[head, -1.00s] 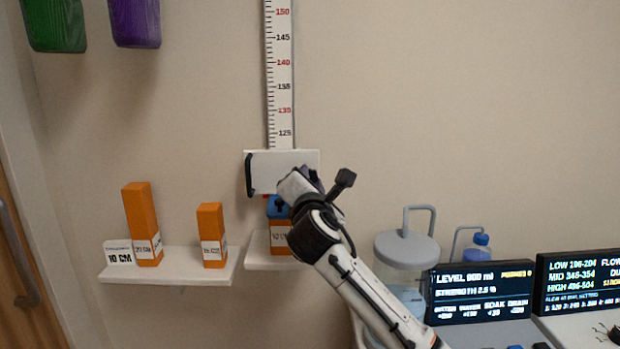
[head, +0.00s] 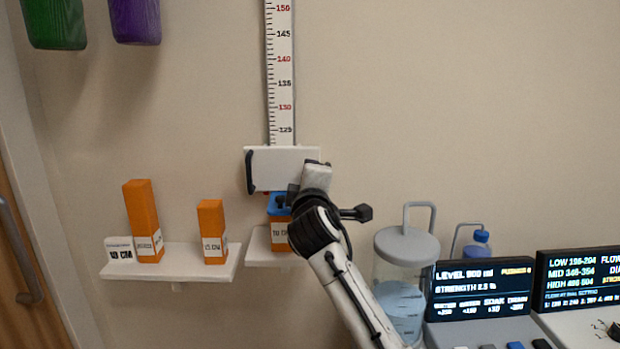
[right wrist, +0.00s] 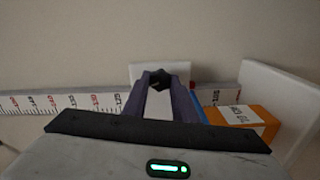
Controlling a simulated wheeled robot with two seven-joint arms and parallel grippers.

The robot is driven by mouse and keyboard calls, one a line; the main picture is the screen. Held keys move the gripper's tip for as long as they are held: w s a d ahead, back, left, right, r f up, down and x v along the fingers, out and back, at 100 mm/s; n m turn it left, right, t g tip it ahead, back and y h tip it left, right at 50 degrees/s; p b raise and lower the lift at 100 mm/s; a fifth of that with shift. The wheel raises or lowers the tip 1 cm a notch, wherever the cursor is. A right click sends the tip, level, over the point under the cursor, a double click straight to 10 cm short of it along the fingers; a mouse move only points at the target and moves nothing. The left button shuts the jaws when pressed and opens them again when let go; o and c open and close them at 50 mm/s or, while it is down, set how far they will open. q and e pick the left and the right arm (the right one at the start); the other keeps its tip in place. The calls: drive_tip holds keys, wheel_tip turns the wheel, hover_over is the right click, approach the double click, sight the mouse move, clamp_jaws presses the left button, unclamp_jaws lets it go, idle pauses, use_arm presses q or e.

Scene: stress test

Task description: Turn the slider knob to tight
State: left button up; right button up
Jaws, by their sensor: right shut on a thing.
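The slider is a white block (head: 278,170) on the vertical wall ruler (head: 281,75), just below the 125 mark, with a dark handle (head: 250,172) on its left side. In the right wrist view a small black knob (right wrist: 160,80) shows in front of the white slider plate. My right gripper (right wrist: 161,80) has both purple fingers closed around that knob. In the head view my right gripper (head: 314,180) is at the slider's right part, and the wrist hides the knob there. No tight marking is readable. My left gripper is not in view.
Orange blocks (head: 144,225) stand on a white shelf (head: 175,264) at left. Another orange block with a blue top (head: 280,232) stands on a shelf just below the slider. A clear lidded jar (head: 405,262) and dark displays (head: 478,290) are at right.

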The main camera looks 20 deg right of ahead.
drive_tip(key=shift+m, duration=1.9)
drive_tip(key=shift+b, duration=0.3)
drive_tip(key=o, duration=1.1)
drive_tip(key=shift+c, duration=0.2)
drive_tip(key=b+v, duration=0.1)
drive_tip(key=v, duration=0.9)
drive_tip(key=shift+s, duration=0.2)
drive_tip(key=shift+r, duration=0.1)
